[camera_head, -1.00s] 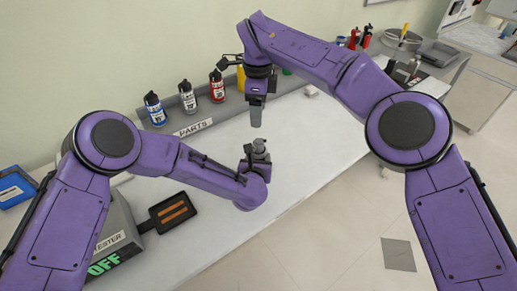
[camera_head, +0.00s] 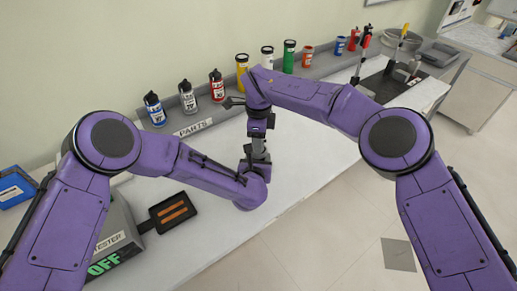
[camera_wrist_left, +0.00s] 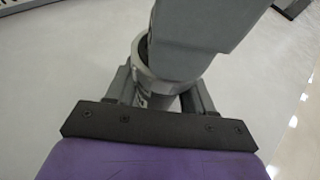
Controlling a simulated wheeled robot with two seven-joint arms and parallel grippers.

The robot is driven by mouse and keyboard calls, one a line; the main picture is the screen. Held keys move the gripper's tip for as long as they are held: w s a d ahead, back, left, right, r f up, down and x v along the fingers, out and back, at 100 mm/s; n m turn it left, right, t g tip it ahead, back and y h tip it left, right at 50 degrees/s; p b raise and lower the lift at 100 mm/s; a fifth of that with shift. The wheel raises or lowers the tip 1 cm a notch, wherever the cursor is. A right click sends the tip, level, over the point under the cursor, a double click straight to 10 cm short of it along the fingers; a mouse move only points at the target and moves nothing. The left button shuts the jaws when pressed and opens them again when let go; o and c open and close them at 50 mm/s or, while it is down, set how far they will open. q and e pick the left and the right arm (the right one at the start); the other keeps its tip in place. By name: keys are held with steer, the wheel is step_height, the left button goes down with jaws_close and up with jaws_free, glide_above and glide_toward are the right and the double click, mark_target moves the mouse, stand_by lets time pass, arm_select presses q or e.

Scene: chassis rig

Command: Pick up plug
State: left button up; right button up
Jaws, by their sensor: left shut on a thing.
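A grey round piece (camera_wrist_left: 152,72), which may be the plug, sits upright between the two fingers of my left gripper (camera_wrist_left: 160,95) in the left wrist view. My left gripper (camera_head: 256,165) is shut on it, above the white bench in the head view. My right gripper (camera_head: 259,147) comes straight down over it. Its grey fingers (camera_wrist_left: 200,25) overlap the top of the round piece in the left wrist view. I cannot tell whether they touch it or are open or shut. The lower part of the piece is largely hidden.
Several bottles and canisters, including a red bottle (camera_head: 216,86), stand on the ledge behind the PARTS label (camera_head: 193,128). A tester (camera_head: 112,240) reading OFF and a black tray (camera_head: 173,211) are at the lower left. The bench (camera_head: 300,165) is clear to the right.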

steer(key=c, duration=0.6)
step_height(320, 180, up, 10)
steer(key=shift+r, duration=0.1)
arm_select(q)
steer(key=o, duration=1.3)
